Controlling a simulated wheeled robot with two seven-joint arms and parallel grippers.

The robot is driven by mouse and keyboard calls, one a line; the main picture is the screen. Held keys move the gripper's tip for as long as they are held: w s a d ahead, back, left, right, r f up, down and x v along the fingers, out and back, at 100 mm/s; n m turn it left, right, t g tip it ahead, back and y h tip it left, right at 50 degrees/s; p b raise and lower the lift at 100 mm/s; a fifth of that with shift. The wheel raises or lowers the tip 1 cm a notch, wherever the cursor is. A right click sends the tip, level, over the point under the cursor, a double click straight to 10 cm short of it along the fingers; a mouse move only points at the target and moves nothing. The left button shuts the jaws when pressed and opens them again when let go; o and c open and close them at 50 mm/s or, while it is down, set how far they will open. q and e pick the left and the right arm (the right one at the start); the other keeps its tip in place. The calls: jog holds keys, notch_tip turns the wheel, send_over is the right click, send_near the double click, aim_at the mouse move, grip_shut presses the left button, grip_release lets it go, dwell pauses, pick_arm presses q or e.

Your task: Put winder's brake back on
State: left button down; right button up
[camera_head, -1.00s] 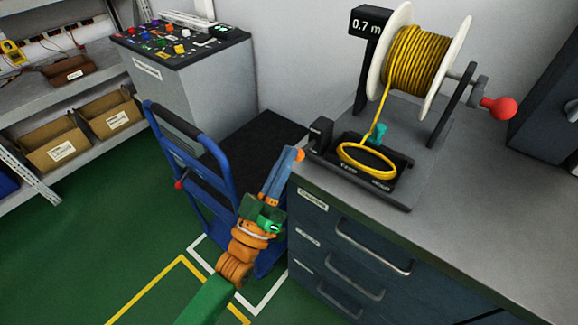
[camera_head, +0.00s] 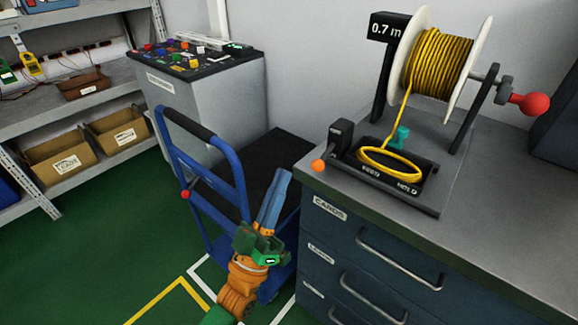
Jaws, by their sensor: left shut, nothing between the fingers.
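The winder stands on the grey bench top. Its white reel (camera_head: 440,62) holds yellow cable, and the loose end lies coiled in the black tray (camera_head: 420,200), whose front edge reads FEED on the left and HOLD on the right. An orange ball knob (camera_head: 318,166) is at the tray's left end, beside a black block (camera_head: 341,136), nearer FEED. I cannot tell for certain that it is the brake lever's knob. My left gripper (camera_head: 281,174), with blue fingers, is shut and empty, left of the bench corner and apart from the knob. My right gripper is not in view.
A red crank ball (camera_head: 534,104) sticks out right of the reel. A 0.7 m display (camera_head: 386,29) stands behind the tray, and a teal piece (camera_head: 400,137) is by the coil. A blue trolley (camera_head: 222,160) stands close behind my left arm. Drawers (camera_head: 350,236) front the bench.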

pick_arm(q)
jog(key=f, duration=0.1)
jog(key=s+f, duration=0.1)
jog(key=f, duration=0.1)
jog(key=s+f+b, duration=0.1)
jog(key=shift+s+a+f, duration=0.15)
jog(key=shift+a+f, duration=0.05)
jog(key=shift+a, duration=0.15)
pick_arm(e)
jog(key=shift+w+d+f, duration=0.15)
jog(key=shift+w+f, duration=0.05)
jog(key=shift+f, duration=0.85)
